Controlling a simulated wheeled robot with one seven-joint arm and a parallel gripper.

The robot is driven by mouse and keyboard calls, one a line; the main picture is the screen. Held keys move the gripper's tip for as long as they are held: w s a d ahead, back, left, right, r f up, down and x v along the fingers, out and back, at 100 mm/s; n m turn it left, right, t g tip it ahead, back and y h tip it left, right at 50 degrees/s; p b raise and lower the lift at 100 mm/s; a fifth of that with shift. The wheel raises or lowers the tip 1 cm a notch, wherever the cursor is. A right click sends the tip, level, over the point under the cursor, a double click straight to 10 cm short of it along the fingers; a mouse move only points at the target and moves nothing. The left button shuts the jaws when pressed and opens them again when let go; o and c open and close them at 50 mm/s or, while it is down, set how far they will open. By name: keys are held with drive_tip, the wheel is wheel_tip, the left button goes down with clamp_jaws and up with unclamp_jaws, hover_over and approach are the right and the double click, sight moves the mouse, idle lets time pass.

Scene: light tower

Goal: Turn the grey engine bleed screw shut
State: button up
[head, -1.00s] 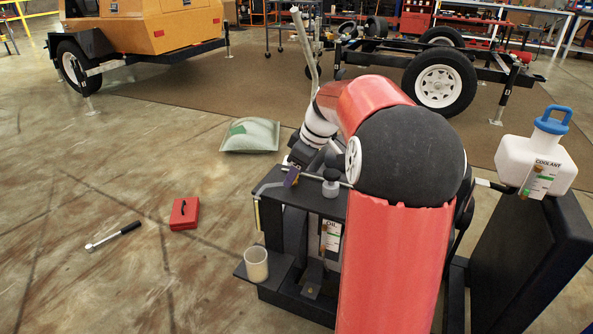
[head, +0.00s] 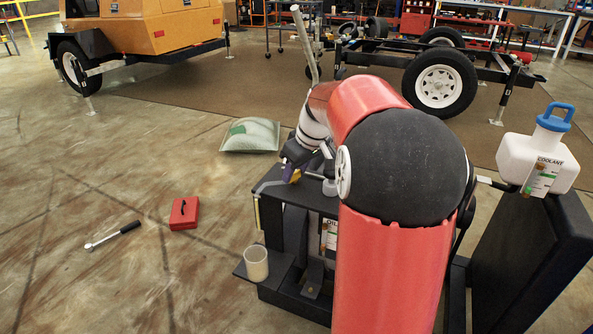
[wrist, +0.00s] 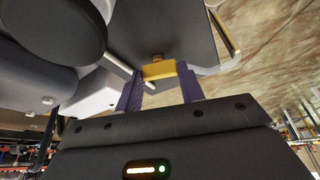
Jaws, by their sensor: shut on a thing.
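The bleed screw (wrist: 158,70) shows in the wrist view as a yellow, brass-like head with a small round end against a grey engine part (wrist: 175,30). The purple fingers of my gripper (wrist: 160,82) stand on either side of the yellow head and are shut on it. In the head view my gripper (head: 291,173) is at the upper left edge of the dark engine unit (head: 270,225), beside a bent grey pipe (head: 268,186). The screw is too small and covered to make out clearly there. How far it is turned cannot be told.
A clear cup (head: 256,264) stands on a ledge at the unit's lower left. A coolant jug (head: 537,160) stands at the right.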

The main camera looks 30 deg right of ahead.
drive_tip(key=m, duration=0.1)
drive_tip(key=m+h, duration=0.1)
drive_tip(key=m, duration=0.1)
drive_tip(key=shift+a+m, duration=0.2)
drive_tip(key=shift+m, duration=0.1)
drive_tip(key=m+h+p, duration=0.1)
drive_tip(key=m, duration=0.2)
drive_tip(key=shift+m+h, duration=0.3)
drive_tip(key=shift+h, duration=0.1)
drive_tip(key=m, duration=0.1)
drive_tip(key=m+h, duration=0.1)
drive_tip(key=m, duration=0.1)
drive_tip(key=shift+w+a+m+g, duration=0.1)
drive_tip(key=shift+a+m+g, duration=0.05)
drive_tip(key=shift+m+g, duration=0.15)
drive_tip(key=shift+m+g+h, duration=0.5)
drive_tip(key=shift+m+h, duration=0.1)
drive_tip(key=shift+m, duration=0.9)
drive_tip(key=o, duration=1)
